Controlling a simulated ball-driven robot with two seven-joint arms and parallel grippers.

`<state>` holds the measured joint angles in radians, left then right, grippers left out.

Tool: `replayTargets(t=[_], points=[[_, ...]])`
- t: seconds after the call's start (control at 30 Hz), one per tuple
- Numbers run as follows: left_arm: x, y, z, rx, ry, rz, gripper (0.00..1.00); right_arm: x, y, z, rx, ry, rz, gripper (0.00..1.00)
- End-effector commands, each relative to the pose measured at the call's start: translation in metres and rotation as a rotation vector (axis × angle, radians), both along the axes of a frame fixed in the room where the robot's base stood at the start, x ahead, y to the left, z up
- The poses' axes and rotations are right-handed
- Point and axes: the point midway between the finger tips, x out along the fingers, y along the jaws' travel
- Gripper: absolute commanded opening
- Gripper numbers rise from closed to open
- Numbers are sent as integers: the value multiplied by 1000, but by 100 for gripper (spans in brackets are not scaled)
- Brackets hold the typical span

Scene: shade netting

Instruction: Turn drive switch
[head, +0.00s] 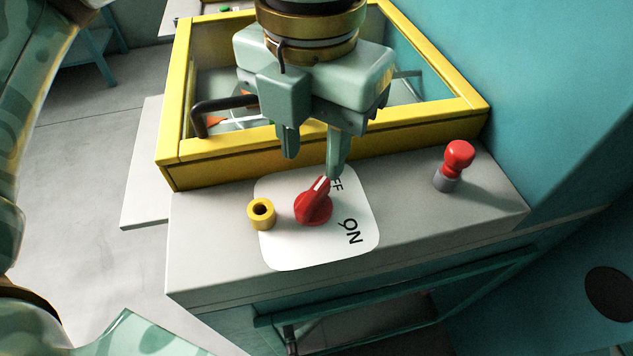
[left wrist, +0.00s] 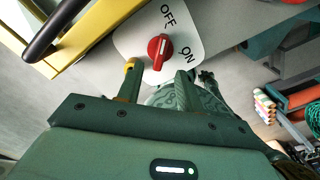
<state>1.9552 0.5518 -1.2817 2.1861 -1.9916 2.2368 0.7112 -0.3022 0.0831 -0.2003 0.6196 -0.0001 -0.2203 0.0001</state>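The drive switch is a red knob (head: 313,207) with a white pointer line, on a white plate (head: 285,250) marked OFF and ON. Its pointer is turned toward OFF. In the left wrist view the knob (left wrist: 159,50) shows just beyond and between the fingertips. My left gripper (head: 311,166) points down above the plate, open and empty, behind the knob in the head view. One finger partly covers the OFF label. Whether that fingertip touches the knob is unclear. My right gripper is not in view.
A yellow socket (head: 262,213) stands left of the knob. A red-topped lever (head: 458,160) stands at the right. A yellow-framed box (head: 320,150) with a black handle (head: 210,108) lies behind. The grey top (head: 420,215) between plate and lever is clear.

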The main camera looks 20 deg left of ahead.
Motion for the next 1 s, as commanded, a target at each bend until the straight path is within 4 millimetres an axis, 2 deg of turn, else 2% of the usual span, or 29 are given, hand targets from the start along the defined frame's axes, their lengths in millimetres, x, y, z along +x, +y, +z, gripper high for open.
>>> replayTargets(t=[0.03,0.1,0.3,0.67,0.7,0.8,0.83,1.0], points=[[0,0,-17,-1,6,-3,36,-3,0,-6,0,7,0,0],[0,0,-31,0,5,-3,36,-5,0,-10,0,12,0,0],[0,0,-57,-1,2,-2,36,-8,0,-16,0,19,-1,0],[0,0,-63,-1,-1,-2,36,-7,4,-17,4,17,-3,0],[0,0,-63,-1,-1,-2,34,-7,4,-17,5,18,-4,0],[0,0,-63,-1,-1,-2,6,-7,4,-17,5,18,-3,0],[0,0,-63,-1,-1,-2,0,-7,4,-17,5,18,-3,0],[0,0,-63,-1,-1,-2,0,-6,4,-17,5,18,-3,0]])
